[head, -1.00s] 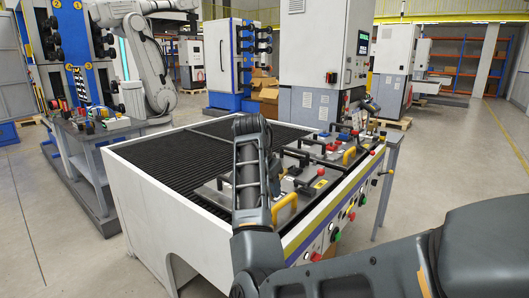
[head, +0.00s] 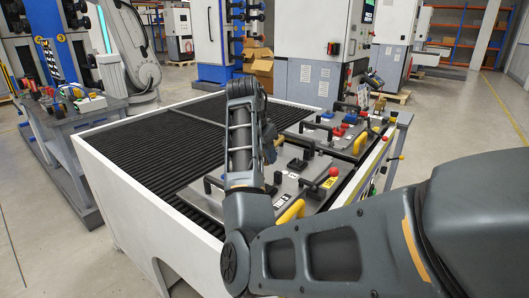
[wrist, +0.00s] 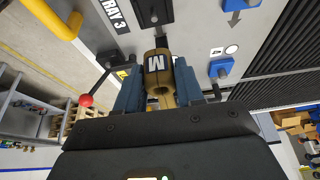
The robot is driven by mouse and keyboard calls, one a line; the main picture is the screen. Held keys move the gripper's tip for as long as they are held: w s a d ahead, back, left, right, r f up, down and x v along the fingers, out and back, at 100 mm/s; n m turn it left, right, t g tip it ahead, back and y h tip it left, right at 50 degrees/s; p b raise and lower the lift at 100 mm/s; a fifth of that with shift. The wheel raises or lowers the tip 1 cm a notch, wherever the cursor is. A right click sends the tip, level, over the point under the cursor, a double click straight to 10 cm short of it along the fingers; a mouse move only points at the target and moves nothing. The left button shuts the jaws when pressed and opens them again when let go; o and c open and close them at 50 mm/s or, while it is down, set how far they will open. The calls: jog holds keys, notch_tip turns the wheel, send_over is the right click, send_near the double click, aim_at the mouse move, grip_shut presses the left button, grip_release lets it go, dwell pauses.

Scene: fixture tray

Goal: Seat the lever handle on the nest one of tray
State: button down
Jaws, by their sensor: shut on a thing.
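The lever handle (wrist: 158,64) is a bronze-brown piece with a white M label. In the wrist view it is between the two fingers of my gripper (wrist: 160,88), which is shut on it. A black block with a slot (wrist: 150,12) lies just beyond the handle on a grey tray plate (wrist: 190,28) marked TRAY 3. I cannot tell whether this block is nest one, nor whether the handle touches it.
A yellow handle (wrist: 52,16), a red-knobbed lever (wrist: 86,100) and a blue part (wrist: 219,68) are near the gripper. In the head view a near tray (head: 312,190) and a far tray (head: 345,137) line the table's right side. Black slats (head: 150,150) cover the left, bare.

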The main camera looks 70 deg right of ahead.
jog(key=shift+a+p, duration=0.1)
jog(key=shift+p, duration=0.2)
jog(key=shift+f+b, duration=1.4)
jog(key=shift+f, duration=1.45)
jog(key=shift+p, duration=0.95)
jog(key=shift+f+b, duration=0.65)
jog(key=shift+f, duration=1)
jog(key=c, duration=0.6)
grip_release()
jog(key=shift+b+v, duration=0.45)
jog(key=shift+v, duration=3.4)
